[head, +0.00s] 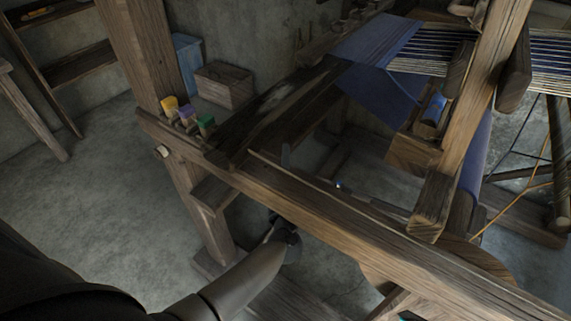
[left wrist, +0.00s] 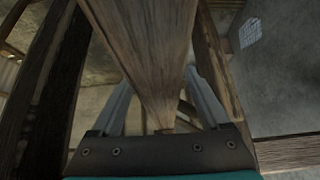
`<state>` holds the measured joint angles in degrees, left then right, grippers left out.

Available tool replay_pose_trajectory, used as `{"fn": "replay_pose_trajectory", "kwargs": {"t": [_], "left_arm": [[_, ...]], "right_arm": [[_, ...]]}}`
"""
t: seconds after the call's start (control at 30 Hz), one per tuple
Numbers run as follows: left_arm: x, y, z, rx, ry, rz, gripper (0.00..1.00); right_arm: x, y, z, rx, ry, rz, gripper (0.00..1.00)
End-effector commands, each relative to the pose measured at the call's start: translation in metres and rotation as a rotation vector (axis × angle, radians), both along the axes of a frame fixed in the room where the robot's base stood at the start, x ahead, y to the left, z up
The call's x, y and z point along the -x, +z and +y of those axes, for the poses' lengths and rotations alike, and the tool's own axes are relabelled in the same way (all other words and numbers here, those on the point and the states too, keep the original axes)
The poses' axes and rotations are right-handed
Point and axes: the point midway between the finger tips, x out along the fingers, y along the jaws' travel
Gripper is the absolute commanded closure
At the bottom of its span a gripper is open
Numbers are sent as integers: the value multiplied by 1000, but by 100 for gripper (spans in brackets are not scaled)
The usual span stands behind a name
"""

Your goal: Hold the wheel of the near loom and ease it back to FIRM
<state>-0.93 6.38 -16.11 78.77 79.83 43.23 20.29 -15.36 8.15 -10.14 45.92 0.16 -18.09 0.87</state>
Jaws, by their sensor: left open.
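The wheel (head: 490,262) of the near loom appears to be the round wooden edge behind and below the front beam (head: 340,215). The beam hides most of it. I cannot read a FIRM mark. My left gripper (head: 284,232) is low behind the beam, left of the wheel, its fingers largely hidden there. In the left wrist view my left gripper (left wrist: 155,95) is open. A thick wooden bar (left wrist: 145,45) runs between and past its two grey fingers. I cannot tell whether they touch it. My right gripper is not seen.
Yellow, purple and green blocks (head: 187,116) stand on the beam's left end. Blue cloth (head: 375,45) and pale warp threads (head: 450,63) stretch across the loom. A thick slanting post (head: 475,110) stands at right. Stone floor (head: 90,200) is open at left.

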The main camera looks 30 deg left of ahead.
Motion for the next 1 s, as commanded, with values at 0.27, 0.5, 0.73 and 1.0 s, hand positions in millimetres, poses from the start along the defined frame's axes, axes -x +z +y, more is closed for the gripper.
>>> {"fn": "replay_pose_trajectory", "kwargs": {"t": [0.27, 0.5, 0.73, 1.0], "left_arm": [[-5, 0, 3, 0, 0, 1, 21], [-5, 0, 3, 0, 0, 1, 34], [-5, 0, 3, -1, 0, 0, 60], [-5, 0, 3, 0, 0, 1, 91]], "right_arm": [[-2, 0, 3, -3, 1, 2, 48], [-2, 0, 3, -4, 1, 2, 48], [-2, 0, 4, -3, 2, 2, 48], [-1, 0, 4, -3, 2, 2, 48]]}}
